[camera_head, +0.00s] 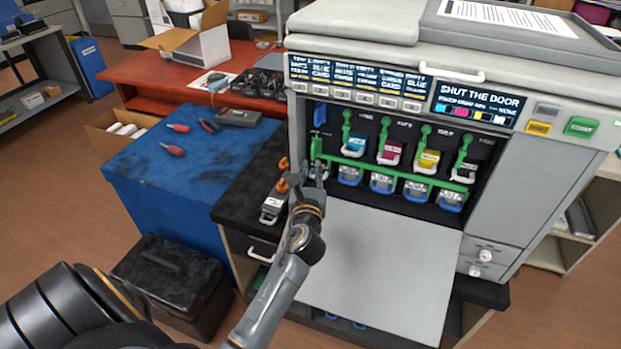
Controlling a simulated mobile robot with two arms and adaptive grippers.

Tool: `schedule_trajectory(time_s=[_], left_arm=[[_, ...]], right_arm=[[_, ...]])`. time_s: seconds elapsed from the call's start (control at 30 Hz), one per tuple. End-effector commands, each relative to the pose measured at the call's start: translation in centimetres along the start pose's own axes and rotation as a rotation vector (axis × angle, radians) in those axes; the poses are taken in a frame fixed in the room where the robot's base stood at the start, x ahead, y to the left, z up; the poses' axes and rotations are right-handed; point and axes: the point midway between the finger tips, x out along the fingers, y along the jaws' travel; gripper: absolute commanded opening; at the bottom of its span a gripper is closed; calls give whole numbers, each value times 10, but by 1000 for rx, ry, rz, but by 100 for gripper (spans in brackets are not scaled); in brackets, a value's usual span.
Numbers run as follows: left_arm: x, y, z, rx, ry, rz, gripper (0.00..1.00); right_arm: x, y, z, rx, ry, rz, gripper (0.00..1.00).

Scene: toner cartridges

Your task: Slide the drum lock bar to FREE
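The green drum lock bar (392,172) runs across the open front of the grey printer, between the upper row of coloured cartridges and the lower row of blue-handled units. At its left end is a green upright piece (316,148) with a pale part below it. My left gripper (314,172) is at this left end, with its fingertips close to the pale part. The fingers are small and partly merge with the dark interior, so I cannot tell whether they are closed on it. The FREE marking is not readable. My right gripper is not in view.
The printer's lowered grey door (385,275) lies flat below the opening. To the left are a dark side counter (245,190) with a grey device (271,208), a blue workbench (190,165) with tools, and a black toolbox (172,275).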

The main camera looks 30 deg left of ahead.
Motion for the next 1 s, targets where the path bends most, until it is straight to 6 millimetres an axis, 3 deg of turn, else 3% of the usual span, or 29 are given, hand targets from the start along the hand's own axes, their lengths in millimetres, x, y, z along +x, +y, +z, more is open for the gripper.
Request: schedule_trajectory(time_s=[0.2,0.43,0.93,1.0], left_arm=[[34,0,0,-1,-2,1,16],[60,0,0,0,-1,-1,16],[72,2,3,-3,-5,4,16],[72,2,4,-2,-6,5,2]], right_arm=[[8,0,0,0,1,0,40],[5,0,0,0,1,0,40],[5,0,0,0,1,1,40],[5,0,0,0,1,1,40]])
